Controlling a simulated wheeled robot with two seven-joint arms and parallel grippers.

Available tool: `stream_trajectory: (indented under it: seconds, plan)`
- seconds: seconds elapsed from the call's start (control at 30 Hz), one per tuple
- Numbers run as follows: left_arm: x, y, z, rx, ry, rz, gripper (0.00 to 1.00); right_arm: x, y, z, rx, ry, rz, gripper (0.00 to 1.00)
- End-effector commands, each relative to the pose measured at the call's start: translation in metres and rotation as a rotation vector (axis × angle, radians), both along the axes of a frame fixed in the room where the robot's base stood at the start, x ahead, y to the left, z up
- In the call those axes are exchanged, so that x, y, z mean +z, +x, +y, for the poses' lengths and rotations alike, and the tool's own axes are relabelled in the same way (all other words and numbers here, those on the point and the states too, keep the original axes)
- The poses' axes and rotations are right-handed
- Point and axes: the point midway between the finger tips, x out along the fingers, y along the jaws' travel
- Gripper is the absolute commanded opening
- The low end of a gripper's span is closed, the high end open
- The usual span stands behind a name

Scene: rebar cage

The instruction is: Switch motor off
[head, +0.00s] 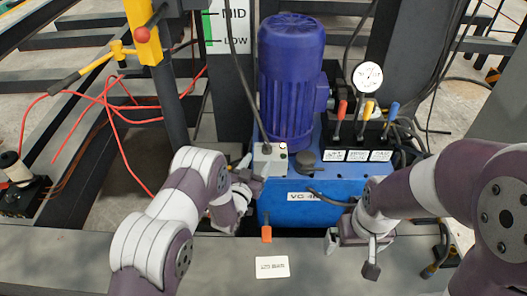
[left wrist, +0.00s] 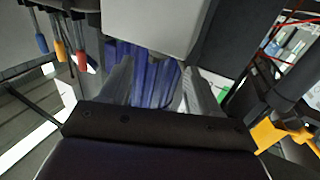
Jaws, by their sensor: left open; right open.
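The motor (head: 290,75) is a ribbed blue-purple cylinder standing upright on a blue power unit (head: 300,205). A small light grey switch box (head: 270,160) sits at the motor's lower front left, with a small dark button on its top right. My left gripper (head: 248,178) is open just left of the box, partly hidden by its own wrist. In the left wrist view its two fingers (left wrist: 157,85) are apart and empty, with the grey box (left wrist: 150,22) ahead and the motor's blue ribs (left wrist: 150,65) behind. My right gripper (head: 352,245) is open and empty at the unit's front right.
Red, yellow and blue valve levers (head: 367,108) and a pressure gauge (head: 368,76) stand right of the motor. An orange tag (head: 266,234) hangs at the front. A white label (head: 272,267) lies on the grey beam. Red cables (head: 118,110) and a yellow post (head: 143,35) are at left.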

Motion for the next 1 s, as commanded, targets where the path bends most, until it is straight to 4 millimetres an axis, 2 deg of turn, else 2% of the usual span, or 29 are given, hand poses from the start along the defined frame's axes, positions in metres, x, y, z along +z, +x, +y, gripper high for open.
stream_trajectory:
  seconds: [0.1,0.23,0.4,0.6,0.67,0.7,0.77,0.8,1.0]
  plan:
    - [-0.003,0.026,-0.01,0.001,0.0,-0.003,0.62,-0.011,0.0,0.0,0.0,0.0,0.0,1.0]
    - [-0.002,0.047,-0.019,0.001,0.0,-0.002,0.62,-0.016,0.0,0.0,0.0,0.0,0.0,1.0]
    - [0.0,0.058,-0.023,0.002,0.001,-0.001,0.62,-0.017,0.0,0.0,0.0,0.0,-0.001,1.0]
    - [0.0,0.058,-0.023,0.002,0.001,0.0,0.62,-0.016,0.0,0.0,0.0,0.0,-0.001,1.0]
    - [0.0,0.058,-0.023,0.002,0.001,0.0,0.46,-0.016,0.0,0.0,0.0,0.0,-0.001,1.0]
    - [0.0,0.058,-0.023,0.002,0.001,0.0,0.33,-0.016,0.0,0.0,0.0,0.0,-0.001,1.0]
    - [0.0,0.058,-0.023,0.002,0.001,0.0,0.14,-0.016,0.0,0.0,0.0,0.0,-0.001,1.0]
    - [0.0,0.058,-0.023,0.002,0.001,0.0,0.07,-0.016,0.0,0.0,0.0,0.0,-0.001,1.0]
    - [-0.001,0.057,-0.025,0.051,0.002,-0.002,0.07,-0.019,0.0,0.0,0.0,0.0,-0.001,1.0]
